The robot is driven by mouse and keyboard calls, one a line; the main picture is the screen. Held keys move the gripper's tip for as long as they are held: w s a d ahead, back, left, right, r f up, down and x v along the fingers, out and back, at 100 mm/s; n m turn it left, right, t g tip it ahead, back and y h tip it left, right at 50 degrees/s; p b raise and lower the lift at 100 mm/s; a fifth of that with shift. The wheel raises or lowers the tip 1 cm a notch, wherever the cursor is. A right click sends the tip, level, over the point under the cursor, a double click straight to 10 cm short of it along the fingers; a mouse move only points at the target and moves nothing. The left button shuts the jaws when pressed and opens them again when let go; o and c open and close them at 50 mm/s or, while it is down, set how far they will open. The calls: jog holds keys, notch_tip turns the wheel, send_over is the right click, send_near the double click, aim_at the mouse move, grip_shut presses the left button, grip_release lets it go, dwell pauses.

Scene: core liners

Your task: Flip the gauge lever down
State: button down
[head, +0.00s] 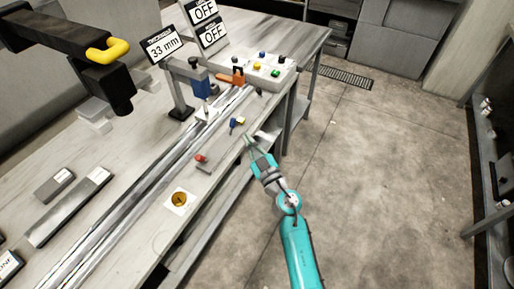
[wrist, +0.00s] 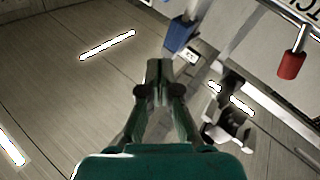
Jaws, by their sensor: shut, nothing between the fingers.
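A small lever with a blue handle (head: 236,123) stands on the front part of the bench, and its blue handle also shows at the top of the wrist view (wrist: 180,34). A second lever with a red handle (head: 201,158) sits nearer along the same edge; it shows at the right of the wrist view (wrist: 291,66). I cannot read which one is the gauge lever. The gauge (head: 200,84) has a blue body on a grey post. My gripper (head: 248,141) is shut and empty beside the bench edge, close to the blue handle but apart from it; its fingertips (wrist: 158,68) are together.
Long metal rails (head: 130,193) run along the bench. A button box (head: 263,68) and an orange clamp-like part (head: 238,77) are at the far end. A display reads 33 mm (head: 163,46); two signs read OFF (head: 204,11). The floor (head: 390,180) to the right is clear.

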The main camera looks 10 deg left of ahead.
jog(key=shift+s+d+r, duration=0.35)
jog(key=shift+s+d, duration=0.35)
jog(key=shift+s, duration=0.15)
jog(key=shift+s+d+r, duration=0.3)
jog(key=shift+s+d, duration=0.4)
jog(key=shift+s, duration=0.15)
jog(key=s+d+f+m+t+h, duration=0.1)
jog(key=s+d+f+m+h, duration=0.25)
jog(key=s+d, duration=0.65)
jog(key=s+d+f+m+t+h, duration=0.1)
jog(key=s+d+f+m+h, duration=0.15)
jog(key=s+d+f, duration=0.75)
jog(key=s+d+r+m+g+h, duration=0.1)
jog(key=s+d+r+h, duration=0.1)
jog(key=s, duration=0.7)
jog(key=s+d+r+m+g+h, duration=0.1)
jog(key=s+d+r+m+h, duration=0.1)
jog(key=s+r, duration=0.3)
jog(key=s+d+r+m+g+h, duration=0.1)
jog(key=s+d+r+m+h, duration=0.1)
jog(key=s, duration=1.1)
jog(key=shift+d+r+h, duration=0.3)
jog(key=shift+d+r, duration=0.05)
jog(key=shift+r, duration=0.4)
